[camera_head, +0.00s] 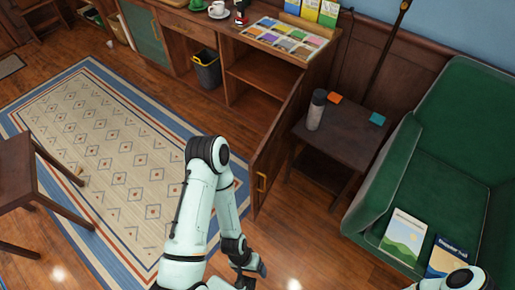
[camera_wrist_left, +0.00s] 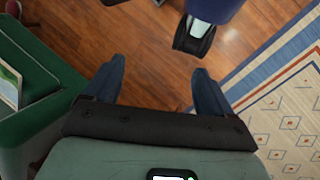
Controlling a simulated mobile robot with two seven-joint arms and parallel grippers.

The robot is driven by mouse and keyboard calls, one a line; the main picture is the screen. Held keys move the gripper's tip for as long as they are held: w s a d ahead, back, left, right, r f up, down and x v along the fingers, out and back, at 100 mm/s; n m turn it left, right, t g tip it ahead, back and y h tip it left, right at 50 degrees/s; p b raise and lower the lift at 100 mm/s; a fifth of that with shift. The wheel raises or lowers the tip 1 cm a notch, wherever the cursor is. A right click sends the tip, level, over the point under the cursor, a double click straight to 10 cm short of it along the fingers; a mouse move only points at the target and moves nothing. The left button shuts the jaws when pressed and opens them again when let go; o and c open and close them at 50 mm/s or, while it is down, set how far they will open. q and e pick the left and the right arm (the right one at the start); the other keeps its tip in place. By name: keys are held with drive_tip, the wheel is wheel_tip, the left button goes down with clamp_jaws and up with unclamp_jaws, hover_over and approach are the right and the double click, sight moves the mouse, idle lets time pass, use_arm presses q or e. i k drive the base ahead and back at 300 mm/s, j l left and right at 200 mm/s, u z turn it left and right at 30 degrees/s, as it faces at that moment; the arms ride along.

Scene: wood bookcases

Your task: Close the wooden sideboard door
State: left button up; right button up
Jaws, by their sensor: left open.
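The wooden sideboard (camera_head: 181,22) stands along the wall at the top of the head view. Its right door (camera_head: 276,146) is swung wide open toward the front, showing an open shelf compartment. A brass handle (camera_head: 261,182) sits near the door's free edge. My left gripper (camera_head: 250,270) is below the door in the head view, apart from it. In the left wrist view its two dark fingers (camera_wrist_left: 156,85) are spread with only floor between them. My right gripper is not in view.
A patterned rug (camera_head: 110,150) and a dark bin (camera_head: 207,70) are left. Floor below the door is clear.

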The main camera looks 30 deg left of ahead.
sight(266, 163)
drive_tip(key=u, duration=0.8)
